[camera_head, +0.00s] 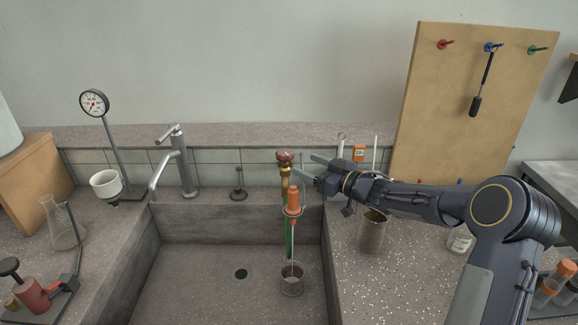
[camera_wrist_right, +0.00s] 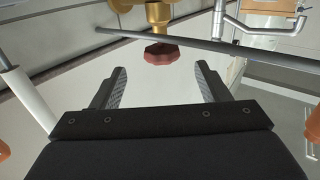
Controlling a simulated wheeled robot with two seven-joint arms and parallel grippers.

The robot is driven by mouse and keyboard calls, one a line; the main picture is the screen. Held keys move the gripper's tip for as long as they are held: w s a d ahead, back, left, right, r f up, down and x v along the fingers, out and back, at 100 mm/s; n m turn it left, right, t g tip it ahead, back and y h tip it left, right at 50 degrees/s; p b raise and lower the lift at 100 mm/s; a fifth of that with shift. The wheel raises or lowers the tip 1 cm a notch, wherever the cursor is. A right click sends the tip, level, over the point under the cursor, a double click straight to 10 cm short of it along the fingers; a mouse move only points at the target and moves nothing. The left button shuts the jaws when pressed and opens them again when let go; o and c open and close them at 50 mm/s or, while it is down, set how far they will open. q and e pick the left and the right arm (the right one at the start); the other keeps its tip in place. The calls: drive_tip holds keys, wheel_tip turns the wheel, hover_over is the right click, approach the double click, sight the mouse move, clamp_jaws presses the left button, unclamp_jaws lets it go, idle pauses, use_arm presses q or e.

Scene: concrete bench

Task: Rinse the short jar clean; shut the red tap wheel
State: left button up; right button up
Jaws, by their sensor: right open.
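The red tap wheel (camera_head: 284,156) tops a brass tap (camera_head: 285,170) at the back of the sink. My right gripper (camera_head: 305,167) is open and empty just right of the wheel. In the right wrist view the wheel (camera_wrist_right: 161,53) shows ahead, between and beyond the fingertips (camera_wrist_right: 161,70), with no contact visible. A short jar (camera_head: 292,280) stands upright on the sink floor below the tap, with brownish walls. A thin pale line runs down into it; I cannot tell whether it is water. My left gripper is out of view.
A green hose (camera_head: 289,238) and an orange piece (camera_head: 293,200) hang below the tap. A larger brown-stained beaker (camera_head: 372,236) stands right of the sink, near my right arm. A grey faucet (camera_head: 183,165) rises behind the sink.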

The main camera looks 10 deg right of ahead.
sight(293, 156)
drive_tip(key=x, duration=0.7)
drive_tip(key=shift+a+r, duration=0.1)
drive_tip(key=shift+r, duration=0.05)
drive_tip(key=shift+c, duration=0.4)
drive_tip(key=c, duration=0.9)
drive_tip(key=shift+o, duration=0.2)
drive_tip(key=shift+r+p, duration=0.1)
drive_tip(key=shift+p, duration=0.6)
drive_tip(key=n+g+y+p, duration=0.2)
drive_tip(key=g+y+p, duration=0.1)
drive_tip(key=p, duration=0.3)
drive_tip(key=shift+w+r+n, duration=0.1)
drive_tip(key=shift+w+n, duration=0.05)
drive_tip(key=shift+n, duration=0.25)
drive_tip(key=shift+w+f+n+g+y, duration=0.1)
drive_tip(key=shift+f+n+g+y, duration=0.15)
drive_tip(key=shift+n+g+y, duration=0.75)
drive_tip(key=shift+n+g, duration=0.4)
drive_tip(key=shift+g, duration=0.9)
